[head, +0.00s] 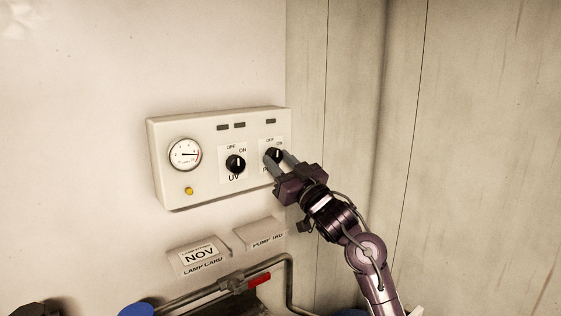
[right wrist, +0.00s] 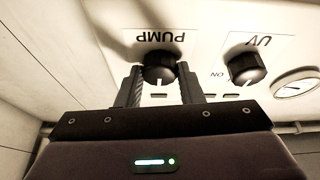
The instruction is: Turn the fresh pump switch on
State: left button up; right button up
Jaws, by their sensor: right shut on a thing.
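The pump switch is a black round knob (head: 275,155) on the right of a white control box, with OFF and ON printed above it. It also shows under the upside-down word PUMP in the right wrist view (right wrist: 160,66). My right gripper (head: 279,158) is shut on this knob, one finger on each side of it, as the right wrist view (right wrist: 160,84) also shows. The knob's white mark points roughly up on the panel; its exact setting is hard to tell behind the fingers. My left gripper is not in view.
The UV knob (head: 236,164) sits close to the left of the pump knob. The box (head: 210,190) also has a round gauge (head: 185,154) and a yellow button (head: 189,190). Two label plates (head: 198,255) and a pipe with a red handle (head: 259,280) are below. A panelled wall (head: 470,150) stands right.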

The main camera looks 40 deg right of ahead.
jog(key=m+h+p, duration=0.1)
jog(key=m, duration=0.2)
jog(key=m+g+h+p, duration=0.1)
jog(key=m+h+p, duration=0.1)
jog(key=m, duration=0.1)
jog(key=m+h+p, duration=0.1)
jog(key=m, duration=0.2)
jog(key=shift+a+r+m+g+h, duration=0.25)
jog(key=shift+m+g+h, duration=0.05)
jog(key=shift+m+g+h+p, duration=0.5)
jog(key=shift+m+p, duration=0.4)
jog(key=shift+m, duration=0.55)
jog(key=shift+m+g+h+p, duration=0.45)
jog(key=shift+m+p, duration=0.4)
jog(key=shift+m, duration=0.6)
jog(key=shift+f, duration=0.1)
jog(key=o, duration=1)
jog(key=shift+c, duration=0.2)
